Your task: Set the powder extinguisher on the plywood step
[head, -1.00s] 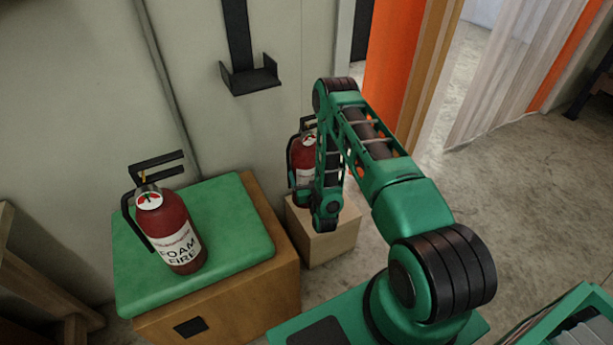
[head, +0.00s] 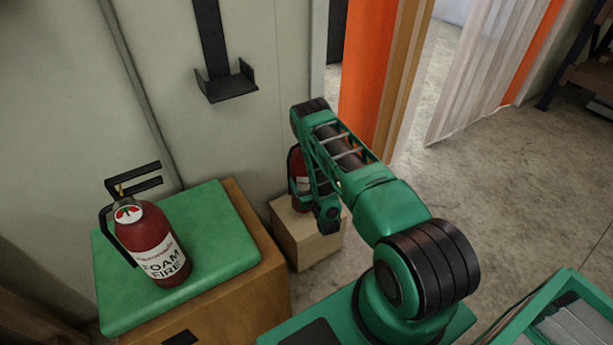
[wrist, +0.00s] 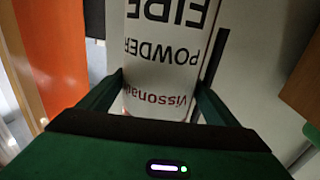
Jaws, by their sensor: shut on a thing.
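The red powder extinguisher (head: 298,182) is upright at the plywood step (head: 312,243) in the head view, partly hidden behind my arm. Its base appears over the top of the step; I cannot tell whether it touches. In the wrist view its white label with "POWDER" (wrist: 165,60) shows upside down between my fingers. My gripper (wrist: 161,95) is shut on the extinguisher's body, one finger on each side. In the head view the fingers are hidden behind my arm's end.
A foam extinguisher (head: 150,245) stands on a green cushion (head: 215,235) atop a wooden box (head: 255,290) left of the step. A black wall bracket (head: 227,82) hangs above. An orange panel (head: 368,75) stands behind my arm. Open floor (head: 510,180) lies right.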

